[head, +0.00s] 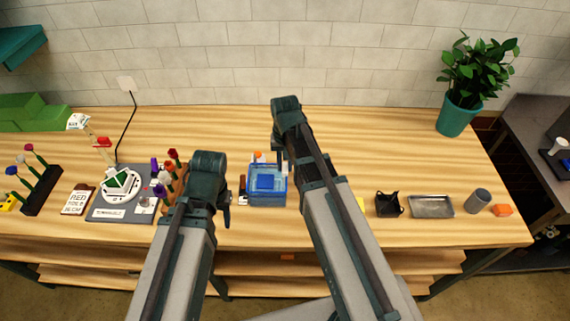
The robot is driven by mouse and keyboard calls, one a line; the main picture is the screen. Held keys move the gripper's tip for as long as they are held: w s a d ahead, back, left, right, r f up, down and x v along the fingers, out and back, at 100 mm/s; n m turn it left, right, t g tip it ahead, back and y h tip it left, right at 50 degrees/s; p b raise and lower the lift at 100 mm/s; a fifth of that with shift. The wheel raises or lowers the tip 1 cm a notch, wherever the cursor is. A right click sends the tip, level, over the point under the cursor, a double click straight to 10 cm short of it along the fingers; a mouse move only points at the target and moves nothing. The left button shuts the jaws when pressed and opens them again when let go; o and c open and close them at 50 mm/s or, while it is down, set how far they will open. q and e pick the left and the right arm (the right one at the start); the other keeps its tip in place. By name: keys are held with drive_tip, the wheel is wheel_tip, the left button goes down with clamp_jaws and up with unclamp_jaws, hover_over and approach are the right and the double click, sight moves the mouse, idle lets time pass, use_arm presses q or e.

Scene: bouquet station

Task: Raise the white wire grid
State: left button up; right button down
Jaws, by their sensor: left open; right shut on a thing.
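I cannot make out the white wire grid for sure in the head view. A clear blue box (267,198) stands at the middle front of the table, with a darker blue block in it. My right gripper (279,148) is just behind and above this box, mostly hidden by its own arm. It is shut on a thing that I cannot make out. My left gripper (228,208) is open, left of the blue box, and partly hidden by its wrist. A small orange and white thing (258,157) shows behind the box.
Flowers (172,158) stand close left of my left wrist. A grey board with a white round plate (121,186) and a dark flower rack (42,190) lie further left. A black holder (388,204), a metal tray (431,207) and a grey cup (478,200) are right.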

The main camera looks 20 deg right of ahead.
wheel_tip(320, 180, up, 8)
drive_tip(key=p, duration=0.7)
drive_tip(key=shift+f, duration=0.2)
drive_tip(key=shift+w+f, duration=0.1)
drive_tip(key=shift+w, duration=0.05)
drive_tip(key=c, duration=0.7)
unclamp_jaws()
wheel_tip(320, 180, up, 8)
drive_tip(key=p, duration=0.7)
drive_tip(key=shift+f, duration=0.2)
drive_tip(key=shift+f, duration=0.1)
